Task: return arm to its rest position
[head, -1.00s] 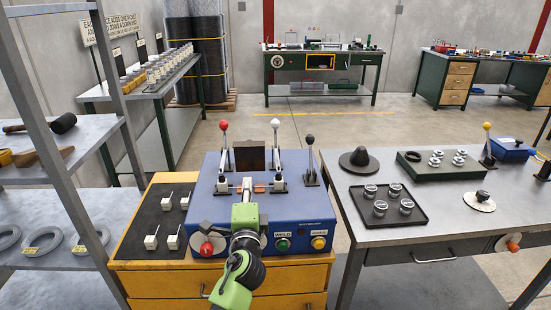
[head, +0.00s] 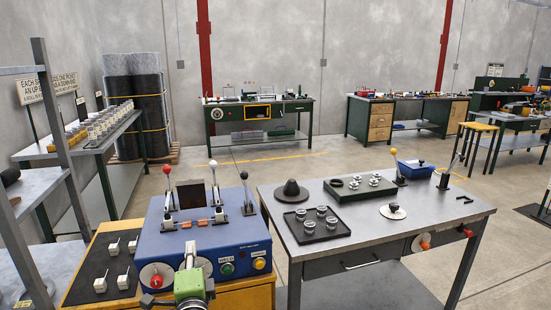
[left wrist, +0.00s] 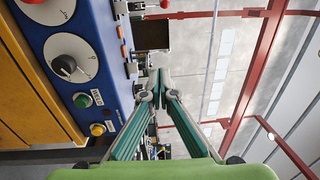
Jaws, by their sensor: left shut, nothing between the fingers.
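My left gripper (head: 190,249) is at the front of the blue welding machine (head: 236,243), with its green wrist at the bottom of the head view. In the left wrist view its green-grey fingers (left wrist: 158,78) come together at the tips with nothing between them. The machine's front, with its dial (left wrist: 68,62) and green button (left wrist: 82,100), lies left of the fingers there. Red (head: 167,170), white (head: 213,164) and black (head: 244,175) levers stand on the machine. My right gripper is not in view.
A black mat (head: 82,266) with several small white pieces lies left of the machine. Open floor (head: 330,165) lies behind.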

